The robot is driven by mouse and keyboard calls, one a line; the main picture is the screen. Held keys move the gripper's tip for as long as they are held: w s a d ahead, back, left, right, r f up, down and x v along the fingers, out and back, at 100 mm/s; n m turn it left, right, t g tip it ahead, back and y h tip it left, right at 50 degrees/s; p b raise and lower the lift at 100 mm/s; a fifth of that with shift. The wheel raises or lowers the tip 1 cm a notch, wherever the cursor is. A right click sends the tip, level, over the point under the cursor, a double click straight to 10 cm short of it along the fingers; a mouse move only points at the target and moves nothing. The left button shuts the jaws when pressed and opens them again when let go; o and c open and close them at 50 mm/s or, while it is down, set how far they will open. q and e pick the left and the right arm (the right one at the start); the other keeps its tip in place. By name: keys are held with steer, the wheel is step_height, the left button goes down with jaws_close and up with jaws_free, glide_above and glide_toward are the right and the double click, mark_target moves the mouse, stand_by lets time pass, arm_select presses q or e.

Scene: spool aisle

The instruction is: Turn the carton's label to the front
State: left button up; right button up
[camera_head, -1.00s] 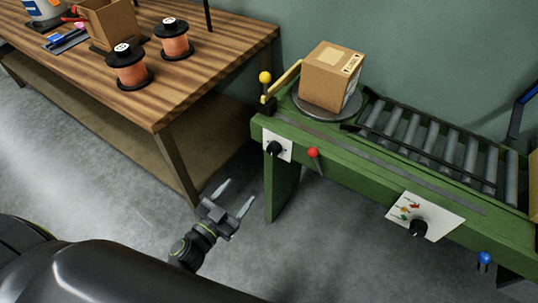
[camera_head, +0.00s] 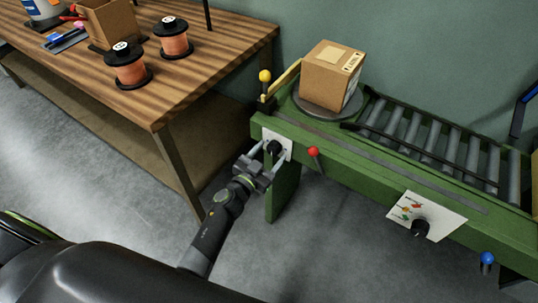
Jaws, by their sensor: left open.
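The brown carton (camera_head: 331,78) sits upright on a round grey turntable (camera_head: 312,106) at the left end of the green conveyor. A black knob (camera_head: 274,147) on a white plate is on the conveyor's front, below the turntable. My left gripper (camera_head: 269,152) is open, with its fingertips at the knob, one on either side of it. I cannot tell whether they touch it. My right gripper is not in view.
A yellow-topped lever (camera_head: 265,78), a red-knobbed lever (camera_head: 314,153), a second black dial (camera_head: 419,228) and a blue knob (camera_head: 487,258) are on the conveyor. A wooden table (camera_head: 190,79) with copper spools stands at left. Grey floor lies between.

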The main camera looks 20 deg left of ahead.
arm_select(q)
steer(key=c, duration=1)
steer(key=m, duration=0.3)
steer(key=shift+m+p, duration=0.3)
steer(key=shift+m, duration=0.1)
steer(key=m, duration=0.4)
steer(key=shift+a, duration=0.1)
steer(key=m, duration=0.5)
steer(key=shift+r+m+b, duration=0.15)
steer(key=shift+m+b, duration=0.15)
steer(key=shift+m, duration=2.2)
